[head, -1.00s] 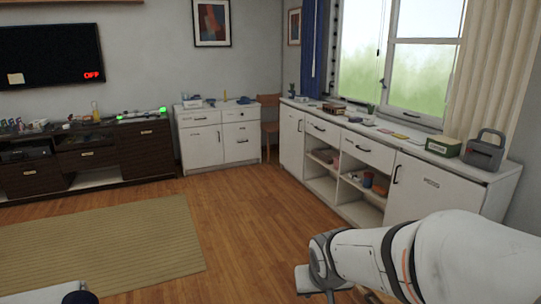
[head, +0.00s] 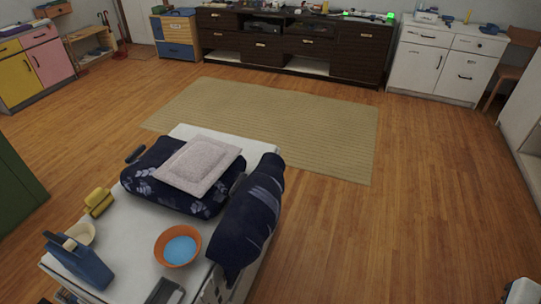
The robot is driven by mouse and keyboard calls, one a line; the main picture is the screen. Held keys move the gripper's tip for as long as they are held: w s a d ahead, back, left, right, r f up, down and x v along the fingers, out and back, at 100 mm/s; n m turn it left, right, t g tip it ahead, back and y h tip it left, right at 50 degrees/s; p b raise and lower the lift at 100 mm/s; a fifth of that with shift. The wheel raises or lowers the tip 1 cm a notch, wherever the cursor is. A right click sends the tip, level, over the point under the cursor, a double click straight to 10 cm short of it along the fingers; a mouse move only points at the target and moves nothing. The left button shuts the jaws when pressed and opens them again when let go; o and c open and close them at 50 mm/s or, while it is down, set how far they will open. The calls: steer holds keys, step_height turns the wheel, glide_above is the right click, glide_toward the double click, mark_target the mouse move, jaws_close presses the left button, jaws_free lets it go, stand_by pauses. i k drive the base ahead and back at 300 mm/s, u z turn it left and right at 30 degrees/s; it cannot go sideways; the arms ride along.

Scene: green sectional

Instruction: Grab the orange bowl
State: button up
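The orange bowl (head: 163,241) stands upright on the white table (head: 132,232) in the lower left of the head view. A round blue area (head: 181,250) shows inside it; I cannot tell whether it is contents or the bowl's own colour. The bowl's rim is clear and nothing covers it. My gripper is out of the picture. Only a small white piece of my arm shows at the bottom right corner, well away from the bowl.
Wooden floor (head: 400,220) right of the table is open.

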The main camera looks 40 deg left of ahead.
mark_target(177, 247)
steer(key=u, duration=2.55)
steer(key=k, duration=0.45)
steer(key=u, duration=0.55)
steer(key=i, duration=1)
steer(key=z, duration=0.5)
